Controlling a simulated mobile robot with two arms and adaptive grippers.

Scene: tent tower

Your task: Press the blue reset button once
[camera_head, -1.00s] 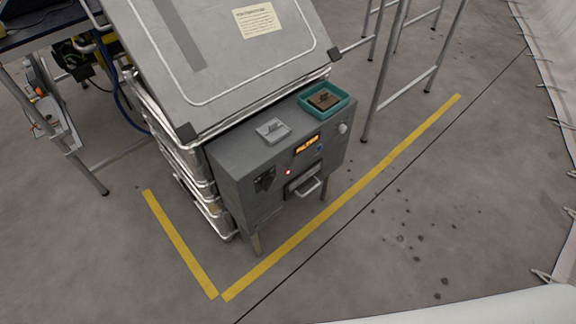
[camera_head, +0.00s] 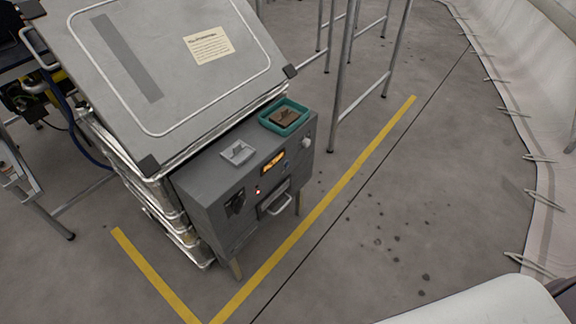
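A grey control box (camera_head: 217,190) on short legs stands beside the stacked metal cases. Its front panel has an orange lit display (camera_head: 272,162), a small red light (camera_head: 257,190), a pale knob (camera_head: 306,142) and a handle (camera_head: 277,203). A tiny bluish spot (camera_head: 287,169) sits just right of and below the display; it may be the blue reset button, but it is too small to be sure. Neither of my grippers is in view.
A teal tray (camera_head: 300,106) with a brown item and a small light-grey plate (camera_head: 237,152) lie on the box top. A large tilted grey lid (camera_head: 200,90) rises behind. Metal legs (camera_head: 335,110) stand to the right. Yellow tape (camera_head: 345,186) marks the floor, which is clear in front.

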